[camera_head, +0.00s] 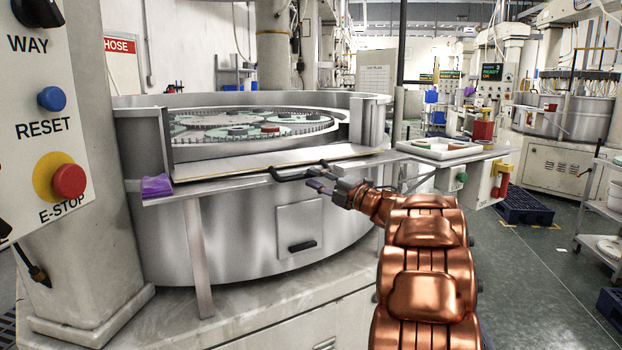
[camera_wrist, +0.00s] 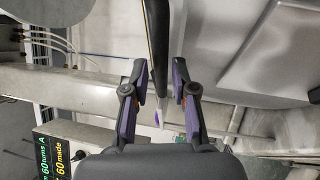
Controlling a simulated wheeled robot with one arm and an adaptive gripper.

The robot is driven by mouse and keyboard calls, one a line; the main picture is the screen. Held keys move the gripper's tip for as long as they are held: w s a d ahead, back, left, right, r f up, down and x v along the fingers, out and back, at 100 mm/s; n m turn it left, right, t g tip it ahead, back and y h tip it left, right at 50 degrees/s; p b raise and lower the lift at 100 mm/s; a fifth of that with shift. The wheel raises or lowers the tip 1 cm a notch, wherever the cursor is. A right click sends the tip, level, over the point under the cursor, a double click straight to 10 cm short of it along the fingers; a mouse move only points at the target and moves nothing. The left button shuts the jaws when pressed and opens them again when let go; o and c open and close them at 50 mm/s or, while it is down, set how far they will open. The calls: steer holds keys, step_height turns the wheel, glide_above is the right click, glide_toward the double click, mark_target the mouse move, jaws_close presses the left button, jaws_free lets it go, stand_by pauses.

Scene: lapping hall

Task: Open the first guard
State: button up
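The round steel lapping machine (camera_head: 250,215) stands at left centre in the head view. A long, thin panel (camera_head: 225,175) with a pale top edge, seemingly the guard, crosses its front opening. A black bar handle (camera_head: 292,176) sits at the panel's right part. My gripper (camera_head: 325,187) is beside the handle's right end, in front of the machine. In the wrist view my gripper (camera_wrist: 160,80) has its two purple-padded fingers apart. A dark bar (camera_wrist: 158,30) shows between and beyond them; whether it touches a finger I cannot tell.
A purple cloth (camera_head: 157,187) lies on the ledge at left. A control post with an E-stop button (camera_head: 69,180) stands at near left. A side table with a white tray (camera_head: 440,149) is right of the machine. The green floor (camera_head: 530,270) at right has free room.

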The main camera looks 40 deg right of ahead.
steer(key=shift+x, duration=0.9)
jaws_close()
